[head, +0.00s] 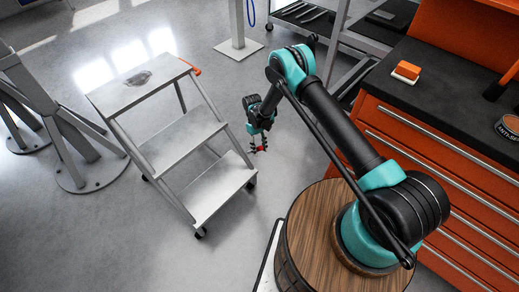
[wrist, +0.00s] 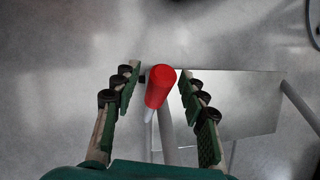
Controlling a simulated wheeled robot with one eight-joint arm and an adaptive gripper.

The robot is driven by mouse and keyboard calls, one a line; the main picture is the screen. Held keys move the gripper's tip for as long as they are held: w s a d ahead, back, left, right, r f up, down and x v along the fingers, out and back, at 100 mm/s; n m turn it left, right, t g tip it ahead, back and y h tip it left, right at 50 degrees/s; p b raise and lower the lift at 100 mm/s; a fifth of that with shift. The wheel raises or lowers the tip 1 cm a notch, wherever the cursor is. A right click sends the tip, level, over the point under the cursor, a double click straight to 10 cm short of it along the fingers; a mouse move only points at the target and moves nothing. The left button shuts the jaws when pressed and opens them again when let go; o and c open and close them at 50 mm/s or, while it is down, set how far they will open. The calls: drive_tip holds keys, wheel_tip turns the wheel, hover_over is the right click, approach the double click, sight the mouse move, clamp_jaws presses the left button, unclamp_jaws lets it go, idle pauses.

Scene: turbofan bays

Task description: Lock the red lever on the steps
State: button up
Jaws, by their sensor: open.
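The steps (head: 182,142) are a grey metal stair with several treads, standing on the floor left of my arm. The red lever (wrist: 160,87) shows in the wrist view, with a pale tip at its lower end, beside a grey tube. A small red spot at my gripper (head: 258,146) in the head view appears to be this lever. My gripper is open, and it also shows in the wrist view (wrist: 157,92). Its green fingers stand on either side of the lever, with gaps visible. The lever's pivot is hard to make out.
An orange-red piece (head: 189,66) sits at the top platform's corner. Orange drawers (head: 440,165) with a dark worktop stand at right. A grey stand (head: 90,160) is at left, and a pillar base (head: 239,47) stands behind.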

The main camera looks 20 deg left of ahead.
drive_tip(key=shift+r, duration=0.1)
drive_tip(key=v, duration=1.1)
drive_tip(key=shift+a+r, duration=0.15)
drive_tip(key=shift+r, duration=0.25)
drive_tip(key=shift+w, duration=0.15)
